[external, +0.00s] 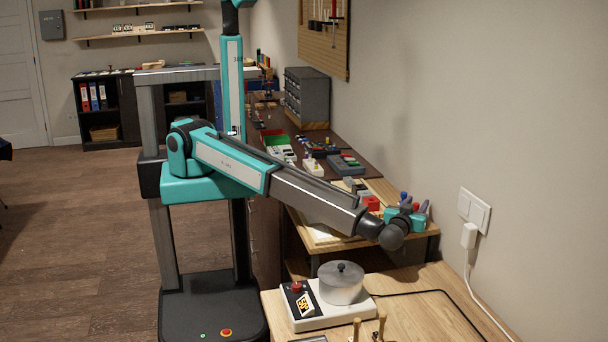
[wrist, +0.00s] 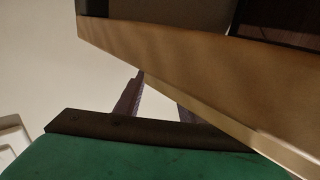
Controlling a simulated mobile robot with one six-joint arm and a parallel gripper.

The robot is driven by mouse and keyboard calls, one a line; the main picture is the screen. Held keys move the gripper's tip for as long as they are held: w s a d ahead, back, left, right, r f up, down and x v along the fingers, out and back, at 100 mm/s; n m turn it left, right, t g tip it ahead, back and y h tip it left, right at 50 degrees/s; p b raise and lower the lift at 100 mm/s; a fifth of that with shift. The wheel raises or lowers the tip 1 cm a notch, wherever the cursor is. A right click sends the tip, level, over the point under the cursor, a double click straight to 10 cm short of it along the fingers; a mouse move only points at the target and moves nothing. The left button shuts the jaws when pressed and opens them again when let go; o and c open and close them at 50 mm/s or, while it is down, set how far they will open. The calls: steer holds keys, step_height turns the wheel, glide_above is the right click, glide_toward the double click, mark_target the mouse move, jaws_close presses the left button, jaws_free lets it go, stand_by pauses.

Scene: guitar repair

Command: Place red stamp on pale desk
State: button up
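My gripper (external: 415,206) is at the right end of the wooden desk, low beside its edge by the wall. In the wrist view its two grey fingers (wrist: 158,100) stand apart with pale wall between them; the right tip is hidden behind a wooden edge. A red block (external: 372,203), perhaps the red stamp, sits on the desk left of my gripper. A small red spot and a blue knob show close to the fingers; I cannot tell what they belong to. No stamp shows in the wrist view. The pale desk (external: 430,310) is the light wood top in front.
A white device (external: 327,318) with a red knob and a grey lidded pot (external: 341,283) stands on the pale desk. A black cable crosses its right side. The wooden edge (wrist: 200,70) is very close to my gripper. The wall with a plug (external: 468,236) is at right.

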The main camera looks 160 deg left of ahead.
mark_target(416, 206)
steer(key=shift+r+p, duration=0.1)
steer(key=shift+p, duration=0.35)
steer(key=b+v, duration=0.2)
steer(key=v, duration=0.4)
steer(key=shift+w+d+b, duration=0.25)
steer(key=shift+w+b, duration=0.05)
steer(key=shift+w+d, duration=0.25)
steer(key=shift+d, duration=0.05)
steer(key=shift+o, duration=0.5)
